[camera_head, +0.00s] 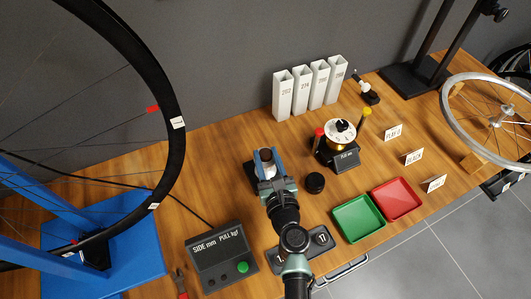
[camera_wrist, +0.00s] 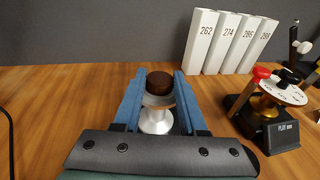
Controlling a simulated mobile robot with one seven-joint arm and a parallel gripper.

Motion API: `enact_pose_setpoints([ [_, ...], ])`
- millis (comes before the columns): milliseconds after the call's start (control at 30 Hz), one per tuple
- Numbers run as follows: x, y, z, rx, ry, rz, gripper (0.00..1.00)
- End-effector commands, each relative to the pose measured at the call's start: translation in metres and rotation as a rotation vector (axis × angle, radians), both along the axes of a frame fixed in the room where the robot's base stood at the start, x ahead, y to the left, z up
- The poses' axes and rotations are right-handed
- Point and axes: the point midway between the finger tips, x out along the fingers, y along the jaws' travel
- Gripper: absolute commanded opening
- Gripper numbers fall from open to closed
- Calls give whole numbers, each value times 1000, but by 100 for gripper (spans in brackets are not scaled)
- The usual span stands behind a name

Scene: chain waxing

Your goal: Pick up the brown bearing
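The brown bearing (camera_wrist: 159,83), a short dark brown cylinder, sits on top of a silver-white spool-shaped stand (camera_wrist: 156,121) in the wrist view. In the head view the bearing (camera_head: 266,154) shows at the end of my arm. My gripper (camera_wrist: 160,75) has blue fingers, one on each side of the bearing, with narrow gaps seeming to show between. It looks open; contact is not clear. In the head view my gripper (camera_head: 267,158) points away from the camera, and the stand is mostly hidden.
Right of my gripper is a black dial device (camera_head: 345,158) with red and yellow knobs. White numbered holders (camera_head: 283,96) stand behind. A black puck (camera_head: 315,183), green tray (camera_head: 358,219) and red tray (camera_head: 396,199) lie nearer right. A control box (camera_head: 221,258) is front left.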

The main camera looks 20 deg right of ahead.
Motion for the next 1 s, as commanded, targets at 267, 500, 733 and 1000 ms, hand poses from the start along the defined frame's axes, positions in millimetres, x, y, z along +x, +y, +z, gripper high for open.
enact_pose_setpoints([
  [267, 0, 0, 0, 0, 0, 0, 0],
  [500, 0, 0, 5, 0, -1, 0, 0],
  [733, 0, 0, 37, 0, -1, 0, 0],
  [1000, 0, 0, 80, -1, -1, 0, 0],
])
